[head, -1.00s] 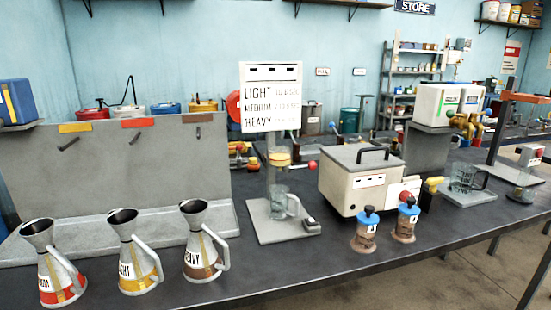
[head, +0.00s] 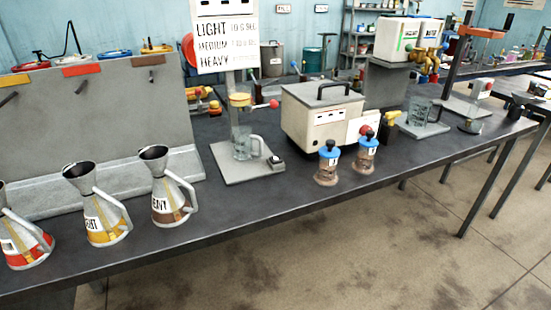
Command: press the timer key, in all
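A small dark box with a pale top (head: 276,161) sits at the right front corner of a grey stand plate (head: 232,175). It may be the timer key, but it is too small to tell. On the same plate a clear glass mug (head: 242,147) stands under a dispenser with a yellow band (head: 239,100) and a red-knobbed lever (head: 272,104). A white sign (head: 227,45) above it reads LIGHT, MEDIUM, HEAVY with times in seconds that are hard to read. Neither of my grippers shows in the head view.
Three metal pouring cans, red (head: 28,252), yellow (head: 104,231) and brown (head: 171,208), stand front left. Two blue-topped jars (head: 327,168) (head: 366,156) stand before a cream box (head: 320,122). The dark bench (head: 240,215) is clear along its front.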

